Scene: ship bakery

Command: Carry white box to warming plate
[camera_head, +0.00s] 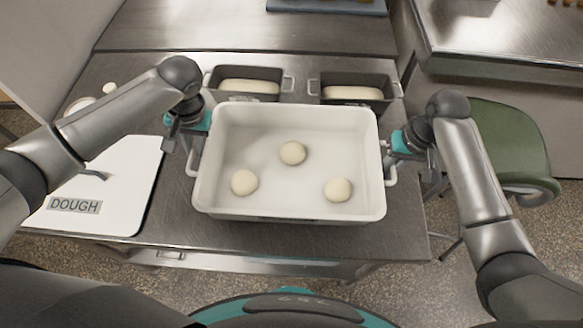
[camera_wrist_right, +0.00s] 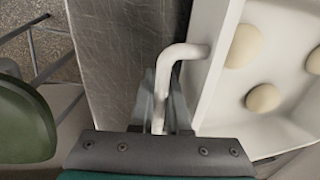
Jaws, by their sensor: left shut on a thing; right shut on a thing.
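The white box (camera_head: 290,209) is a deep open tub with three round dough balls inside, one of them near its middle (camera_head: 292,153). It is in the centre of the head view, over the steel table. My left gripper (camera_head: 192,140) is at the box's left side, shut on its left handle. My right gripper (camera_head: 400,150) is at the right side, shut on the right handle. In the right wrist view the white bent handle (camera_wrist_right: 185,55) runs down between the fingers (camera_wrist_right: 160,110). I cannot tell whether the box touches the table. No warming plate is clearly identifiable.
Two dark loaf tins (camera_head: 247,97) (camera_head: 352,103) with dough stand just behind the box. A white board labelled DOUGH (camera_head: 105,190) lies at left. A green chair (camera_head: 510,150) stands at right, below another steel counter (camera_head: 500,45). The steel table (camera_head: 250,38) behind the tins is mostly clear.

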